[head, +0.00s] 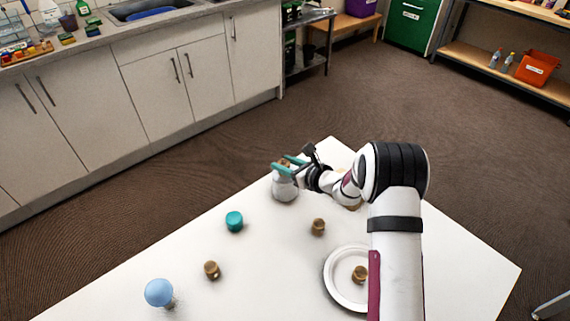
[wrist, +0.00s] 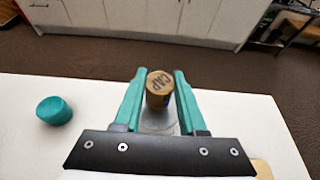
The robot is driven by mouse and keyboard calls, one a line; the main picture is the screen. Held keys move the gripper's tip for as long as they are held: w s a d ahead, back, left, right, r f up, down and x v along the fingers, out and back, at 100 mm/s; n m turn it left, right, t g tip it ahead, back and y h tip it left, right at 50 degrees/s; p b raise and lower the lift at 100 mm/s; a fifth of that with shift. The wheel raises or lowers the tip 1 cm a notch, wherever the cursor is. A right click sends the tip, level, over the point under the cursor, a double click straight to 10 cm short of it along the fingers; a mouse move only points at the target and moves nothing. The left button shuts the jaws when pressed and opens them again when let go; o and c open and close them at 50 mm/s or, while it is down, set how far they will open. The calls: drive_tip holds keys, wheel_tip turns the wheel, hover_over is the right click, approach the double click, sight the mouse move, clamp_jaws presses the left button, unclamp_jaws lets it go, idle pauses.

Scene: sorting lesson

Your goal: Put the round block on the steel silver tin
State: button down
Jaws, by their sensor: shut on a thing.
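My gripper (head: 291,162) is at the far part of the white table, over a pale silver tin (head: 285,190). It is shut on a brown round block with CAP lettered on its top (wrist: 160,80), which sits upright between the teal fingers (wrist: 160,88). A little brown of this block also shows in the head view (head: 284,163). The tin's greyish top (wrist: 158,122) shows below the block in the wrist view. I cannot tell whether the block touches the tin.
A teal round piece (head: 234,221) stands left of the tin. A blue ball-topped piece (head: 159,292) is near front left. Brown blocks stand on the table (head: 318,227), (head: 211,269) and on a white plate (head: 331,281). Another brown thing is partly hidden behind my arm.

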drive_tip(key=shift+f, duration=0.1)
drive_tip(key=shift+f, duration=0.15)
drive_tip(key=shift+c, duration=2.4)
unclamp_jaws()
